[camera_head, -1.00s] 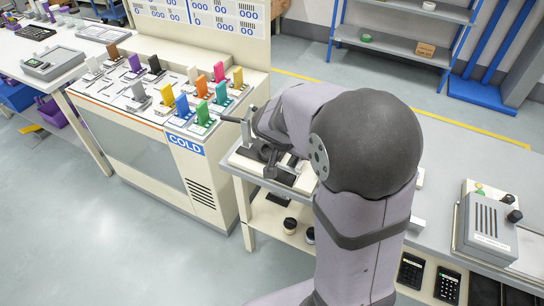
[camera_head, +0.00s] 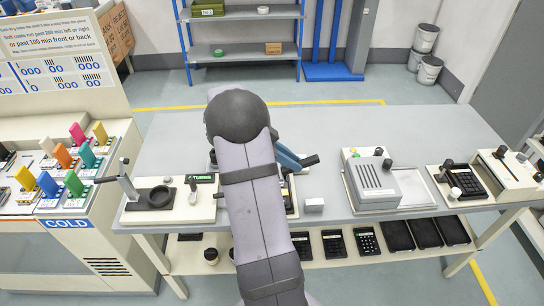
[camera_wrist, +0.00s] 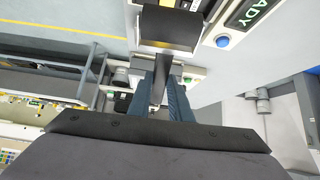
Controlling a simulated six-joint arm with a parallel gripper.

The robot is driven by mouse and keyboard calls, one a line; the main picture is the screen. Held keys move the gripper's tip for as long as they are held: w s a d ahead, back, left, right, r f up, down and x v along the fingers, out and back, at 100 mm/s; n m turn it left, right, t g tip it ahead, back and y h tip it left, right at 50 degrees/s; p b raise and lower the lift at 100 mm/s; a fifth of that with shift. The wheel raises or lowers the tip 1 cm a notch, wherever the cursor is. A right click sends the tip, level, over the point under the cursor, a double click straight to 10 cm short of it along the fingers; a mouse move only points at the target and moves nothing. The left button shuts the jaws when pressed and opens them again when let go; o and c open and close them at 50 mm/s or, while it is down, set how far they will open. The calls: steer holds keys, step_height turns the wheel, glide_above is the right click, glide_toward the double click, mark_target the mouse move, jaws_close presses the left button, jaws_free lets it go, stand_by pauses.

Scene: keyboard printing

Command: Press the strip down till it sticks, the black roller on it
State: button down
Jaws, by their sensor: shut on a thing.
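My gripper (camera_wrist: 163,98) shows in the wrist view with its two blue fingers shut on the handle of a dark tool, which I take for the black roller (camera_wrist: 168,28). Its wide black end lies beyond the fingertips. In the head view the blue gripper (camera_head: 293,160) sticks out to the right behind my arm, above the bench, and a dark end of the roller (camera_head: 310,161) shows at its tip. I cannot make out the strip in either view. My arm hides part of the bench. Contact between roller and bench is not visible.
A cream press with a black ring (camera_head: 160,196) stands left of my arm. The COLD cabinet (camera_head: 75,255) is at far left. Bare bench (camera_head: 370,130) lies behind.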

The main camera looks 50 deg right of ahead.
mark_target(289, 173)
steer(key=shift+s+d+f, duration=0.1)
steer(key=shift+s, duration=0.35)
steer(key=shift+f, duration=0.1)
steer(key=shift+f+b, duration=1.15)
steer(key=shift+f, duration=1.8)
steer(key=shift+f+b, duration=0.5)
steer(key=shift+b, duration=0.25)
steer(key=shift+f+b, duration=0.25)
steer(key=shift+b, duration=0.35)
steer(key=shift+s, duration=0.15)
steer(key=shift+s+d+r+b, duration=0.15)
steer(key=shift+s+d+b, duration=0.95)
steer(key=shift+d, duration=0.15)
